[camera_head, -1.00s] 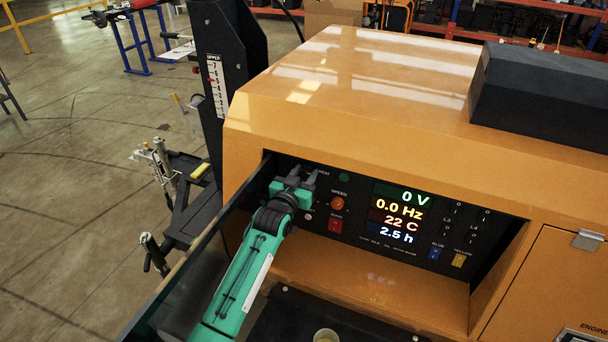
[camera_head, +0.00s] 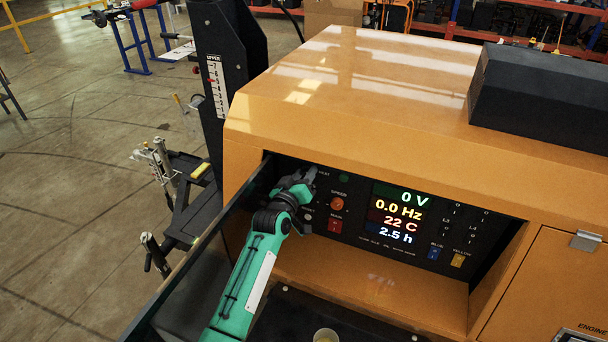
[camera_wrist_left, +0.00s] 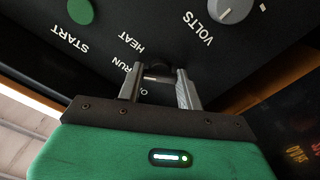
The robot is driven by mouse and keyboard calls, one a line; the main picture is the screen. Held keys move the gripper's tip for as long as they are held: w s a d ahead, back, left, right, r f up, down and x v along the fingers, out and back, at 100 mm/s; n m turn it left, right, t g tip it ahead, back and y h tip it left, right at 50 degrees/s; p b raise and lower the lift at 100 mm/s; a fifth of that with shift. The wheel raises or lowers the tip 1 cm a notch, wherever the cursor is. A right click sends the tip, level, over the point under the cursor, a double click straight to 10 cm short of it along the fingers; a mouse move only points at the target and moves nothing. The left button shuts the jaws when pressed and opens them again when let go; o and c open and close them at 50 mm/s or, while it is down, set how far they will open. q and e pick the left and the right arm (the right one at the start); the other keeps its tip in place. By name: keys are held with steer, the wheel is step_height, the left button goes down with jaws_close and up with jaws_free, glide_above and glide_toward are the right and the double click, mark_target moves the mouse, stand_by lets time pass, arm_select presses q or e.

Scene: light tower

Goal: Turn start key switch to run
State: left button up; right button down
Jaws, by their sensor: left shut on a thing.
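The start key switch (camera_wrist_left: 158,71) is a small dark part on the black panel, between my left finger tips in the left wrist view (camera_wrist_left: 160,80). HEAT, RUN and O labels show around it. The fingers hide part of it, so its exact pointing is hard to tell. My left gripper (camera_head: 306,180) is shut on the key switch at the left end of the control panel (camera_head: 357,225) in the head view. There the gripper covers the switch. My right gripper is out of view.
A green START button (camera_wrist_left: 80,11) and a grey VOLTS knob (camera_wrist_left: 233,9) sit close to the fingers. The panel lies recessed in an orange housing (camera_head: 340,110). A lit display (camera_head: 399,213) reads 0 V. A dark open door (camera_head: 200,250) stands at the left.

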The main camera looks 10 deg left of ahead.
arm_select(q)
steer(key=shift+n, duration=1.2)
steer(key=o, duration=1)
steer(key=shift+s+a+b, duration=0.45)
steer(key=shift+s+b, duration=0.15)
steer(key=shift+s, duration=1.65)
steer(key=shift+s+a+b, duration=0.45)
steer(key=shift+s+b, duration=0.2)
steer(key=shift+s, duration=1.65)
steer(key=shift+s+a+b, duration=0.45)
steer(key=shift+s+b, duration=0.15)
steer(key=shift+s, duration=1.65)
